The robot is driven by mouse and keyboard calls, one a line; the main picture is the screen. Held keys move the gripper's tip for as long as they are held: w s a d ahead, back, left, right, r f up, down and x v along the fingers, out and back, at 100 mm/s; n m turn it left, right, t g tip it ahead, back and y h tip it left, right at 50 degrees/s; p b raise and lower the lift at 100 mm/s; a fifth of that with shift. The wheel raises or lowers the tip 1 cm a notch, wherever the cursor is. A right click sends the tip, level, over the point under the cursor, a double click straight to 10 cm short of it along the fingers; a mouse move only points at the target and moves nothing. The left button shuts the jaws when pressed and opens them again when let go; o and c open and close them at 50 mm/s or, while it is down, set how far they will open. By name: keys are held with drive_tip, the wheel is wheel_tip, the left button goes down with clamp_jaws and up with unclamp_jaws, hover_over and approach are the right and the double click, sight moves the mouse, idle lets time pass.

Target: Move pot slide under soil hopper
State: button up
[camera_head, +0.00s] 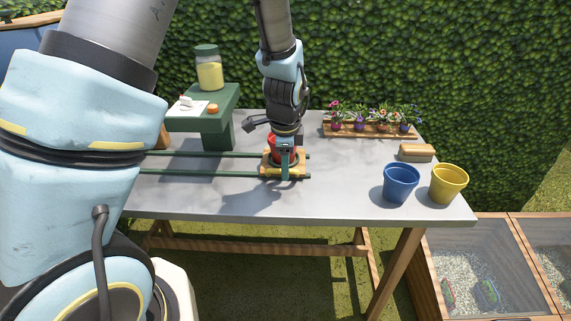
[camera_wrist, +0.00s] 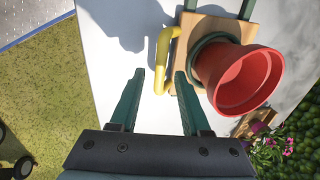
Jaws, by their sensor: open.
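The pot slide (camera_head: 268,170) is a wooden plate on two green rails, right of the green stand. A red pot (camera_wrist: 240,82) sits on the slide in a green ring and also shows, partly hidden by my gripper, in the head view (camera_head: 275,147). A yellow handle (camera_wrist: 161,52) sticks out from the slide. My gripper (camera_wrist: 160,74) is open; in the wrist view the handle's end appears between its green fingertips, but contact cannot be told. In the head view my gripper (camera_head: 285,172) is at the slide. I cannot clearly make out a soil hopper.
The green stand (camera_head: 222,125) rises at the rails' left, with a jar of yellow contents (camera_head: 209,74) on it. Blue (camera_head: 400,184) and yellow (camera_head: 448,185) pots stand at the table's right. Flowers in a wooden tray (camera_head: 372,131) are at the back. The front middle is clear.

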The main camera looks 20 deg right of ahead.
drive_tip(key=shift+c, duration=0.4)
clamp_jaws()
idle(0.9)
